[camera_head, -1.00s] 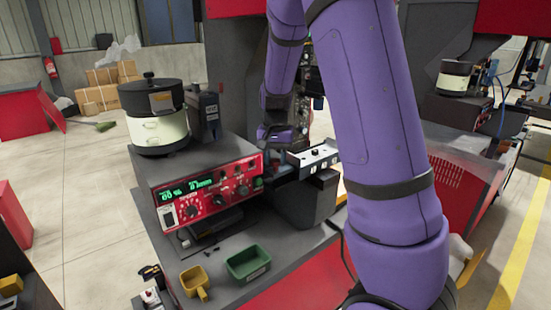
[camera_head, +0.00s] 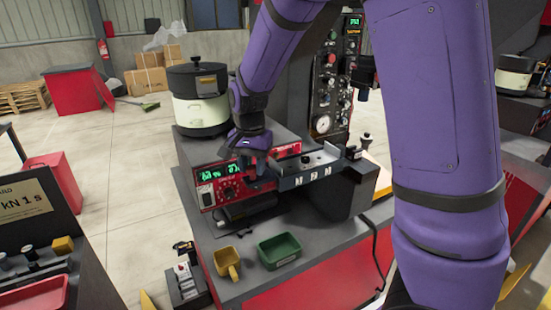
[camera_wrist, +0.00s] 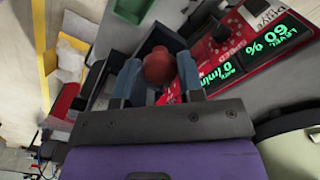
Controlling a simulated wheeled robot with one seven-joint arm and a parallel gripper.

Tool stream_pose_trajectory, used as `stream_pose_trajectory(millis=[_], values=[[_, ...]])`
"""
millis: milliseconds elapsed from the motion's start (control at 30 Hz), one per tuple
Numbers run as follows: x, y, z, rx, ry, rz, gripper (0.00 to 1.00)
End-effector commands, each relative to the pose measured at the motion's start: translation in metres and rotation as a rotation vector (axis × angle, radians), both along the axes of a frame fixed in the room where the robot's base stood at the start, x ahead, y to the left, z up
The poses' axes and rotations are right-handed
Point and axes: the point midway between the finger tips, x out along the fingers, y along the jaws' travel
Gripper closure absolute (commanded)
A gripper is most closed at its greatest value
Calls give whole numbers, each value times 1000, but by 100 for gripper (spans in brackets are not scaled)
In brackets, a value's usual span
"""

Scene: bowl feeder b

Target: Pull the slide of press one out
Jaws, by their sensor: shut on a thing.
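The slide (camera_head: 312,174) of the press is a grey bar with white labels on its front side. It reaches out to the left from the dark press block (camera_head: 348,190), past the upper right of the red control panel (camera_head: 215,198). My gripper (camera_head: 256,170) is at the slide's left end, in front of the panel. In the wrist view, my gripper's two blue-grey fingers (camera_wrist: 158,82) are shut on a round red knob (camera_wrist: 158,66). The fingers hide the knob's sides, and its join to the slide cannot be made out.
The bowl feeder (camera_head: 200,112) stands behind the panel. A yellow scoop (camera_head: 227,264) and a green bin (camera_head: 280,250) lie on the bench in front. An upright panel of buttons and a gauge (camera_head: 335,85) stands behind the slide. A black cable hangs to the right.

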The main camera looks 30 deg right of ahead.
Motion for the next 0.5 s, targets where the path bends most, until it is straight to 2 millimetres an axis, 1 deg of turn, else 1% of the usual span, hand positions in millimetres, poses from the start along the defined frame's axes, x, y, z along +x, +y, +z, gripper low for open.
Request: stream_pose_trajectory(millis=[33,200,300,500], values=[[0,11,0,1,-1,5,100],[-1,33,0,1,-1,3,100],[-1,41,0,1,-1,3,100],[-1,48,0,1,-1,0,100]])
